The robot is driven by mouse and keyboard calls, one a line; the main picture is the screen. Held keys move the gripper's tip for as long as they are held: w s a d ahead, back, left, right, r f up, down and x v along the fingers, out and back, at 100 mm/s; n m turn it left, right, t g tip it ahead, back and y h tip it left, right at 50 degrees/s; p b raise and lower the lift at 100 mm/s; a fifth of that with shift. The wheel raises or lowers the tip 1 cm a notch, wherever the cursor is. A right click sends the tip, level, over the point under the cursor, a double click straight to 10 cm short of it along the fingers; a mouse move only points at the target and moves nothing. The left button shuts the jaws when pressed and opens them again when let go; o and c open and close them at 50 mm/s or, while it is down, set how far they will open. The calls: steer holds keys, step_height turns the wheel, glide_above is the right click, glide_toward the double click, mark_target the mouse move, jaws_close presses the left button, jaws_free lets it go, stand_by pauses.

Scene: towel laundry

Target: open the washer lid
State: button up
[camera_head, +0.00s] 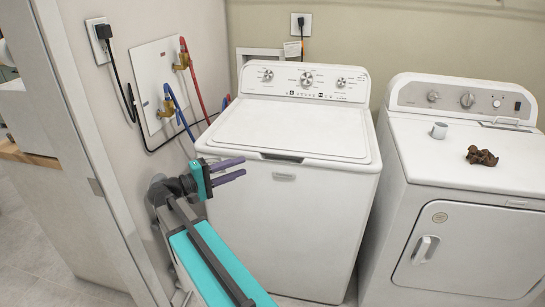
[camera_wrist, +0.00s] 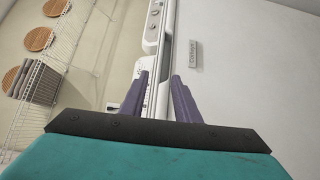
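The white top-load washer (camera_head: 290,200) stands in the middle of the head view, with its lid (camera_head: 290,130) lying flat and shut. A dark recess (camera_head: 282,157) shows at the lid's front edge. My gripper (camera_head: 244,170) is in front of the washer's upper front left, below the lid's edge. Its two purple fingers are apart with nothing seen between them. In the wrist view my gripper (camera_wrist: 160,85) points along the washer, whose white front (camera_wrist: 235,80) with a small badge (camera_wrist: 193,53) fills the right side.
A white dryer (camera_head: 470,190) stands to the right, with a small cup (camera_head: 439,130) and a brown crumpled thing (camera_head: 482,156) on top. The left wall carries a valve box (camera_head: 160,85) and hoses. A wire shelf (camera_wrist: 60,60) shows in the wrist view.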

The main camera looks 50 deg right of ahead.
mark_target(278, 154)
steer(key=p+x, duration=0.1)
steer(key=x, duration=1.2)
steer(key=shift+s+d+f, duration=0.1)
steer(key=shift+s+d, duration=0.05)
steer(key=shift+d, duration=0.2)
